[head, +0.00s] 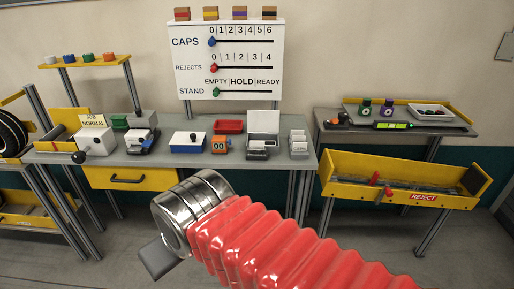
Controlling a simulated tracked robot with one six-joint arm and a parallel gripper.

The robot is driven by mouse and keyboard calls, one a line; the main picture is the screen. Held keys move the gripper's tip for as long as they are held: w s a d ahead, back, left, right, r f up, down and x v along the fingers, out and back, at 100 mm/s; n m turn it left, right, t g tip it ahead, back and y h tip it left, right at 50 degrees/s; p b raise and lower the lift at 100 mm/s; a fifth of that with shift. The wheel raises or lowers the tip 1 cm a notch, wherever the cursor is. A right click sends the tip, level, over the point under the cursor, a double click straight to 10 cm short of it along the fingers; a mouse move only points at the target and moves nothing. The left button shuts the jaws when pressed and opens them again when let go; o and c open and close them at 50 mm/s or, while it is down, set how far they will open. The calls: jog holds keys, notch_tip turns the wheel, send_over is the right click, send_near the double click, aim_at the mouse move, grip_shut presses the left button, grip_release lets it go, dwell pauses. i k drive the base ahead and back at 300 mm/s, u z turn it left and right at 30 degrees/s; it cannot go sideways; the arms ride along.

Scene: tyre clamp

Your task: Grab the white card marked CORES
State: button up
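Several white cards stand one behind another in a small rack (299,156) at the right end of the grey workbench. The front card (299,148) seems to read CAPS. The lettering on the cards behind it is hidden or too small to read, so I cannot tell which is marked CORES. My gripper (158,259) is low in the foreground, in front of the bench and well apart from the cards. Only a grey part of it shows beyond the metal wrist; its fingers cannot be made out.
Left of the cards are a white upright panel box (263,123), a red tray (229,126), an orange counter (221,145) and a blue-white box (187,142). A slider board (228,60) stands behind. A yellow REJECT trough (400,180) is at right. Floor between benches is open.

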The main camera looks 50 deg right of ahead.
aim_at(253, 145)
jog(key=u, duration=0.05)
jog(key=i, duration=1)
jog(key=z, duration=0.05)
